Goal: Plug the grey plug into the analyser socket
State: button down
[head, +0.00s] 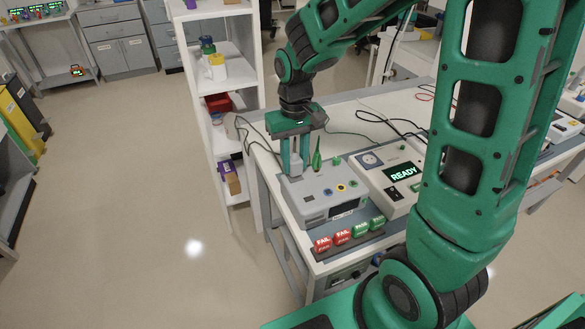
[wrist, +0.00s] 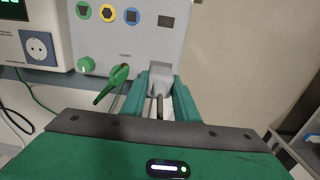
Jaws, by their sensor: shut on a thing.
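My gripper (head: 293,170) is shut on the grey plug (wrist: 160,78), which sits between the green fingers (wrist: 160,95) with its cable running back toward my wrist. The plug (head: 295,168) is at the back left top of a grey unit (head: 325,207); whether it touches or is seated in it I cannot tell. A white unit with a READY display (head: 404,172) stands just right of it and has a round blue-rimmed socket (head: 370,160), which also shows at the left of the wrist view (wrist: 38,47). No analyser label is readable.
Red FAIL and green blocks (head: 342,236) line the bench front. Loose cables lie behind the units. A white shelf (head: 230,110) stands left of the bench.

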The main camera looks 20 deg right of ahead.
aim_at(295, 153)
jog(key=shift+r, duration=1.9)
dwell(0.8)
